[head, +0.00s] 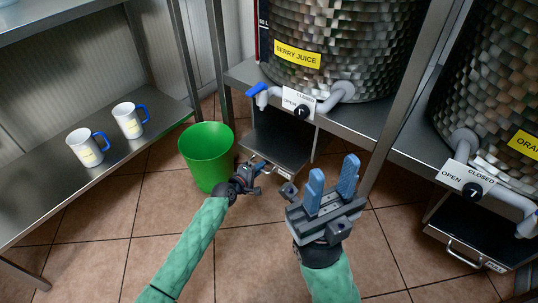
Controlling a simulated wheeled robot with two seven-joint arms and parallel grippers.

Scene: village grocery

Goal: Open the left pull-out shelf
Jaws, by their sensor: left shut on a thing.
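The left pull-out shelf (279,139) is a dark metal tray low under the berry juice tank. Its top surface shows below the tap, and its front edge faces me. My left gripper (258,173) is at that front edge, shut on the shelf's handle; the jaws hide most of the handle. My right gripper (332,187) is raised in front of the rack, to the right of the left gripper. Its two blue fingers stand apart with nothing between them, so it is open and empty.
A green bin (206,156) stands close to the left of my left gripper. Two mugs (86,147) (130,120) stand on a metal shelf at left. The berry juice tank (335,45) is above. The right pull-out shelf (481,240) is at far right. Tiled floor in front is clear.

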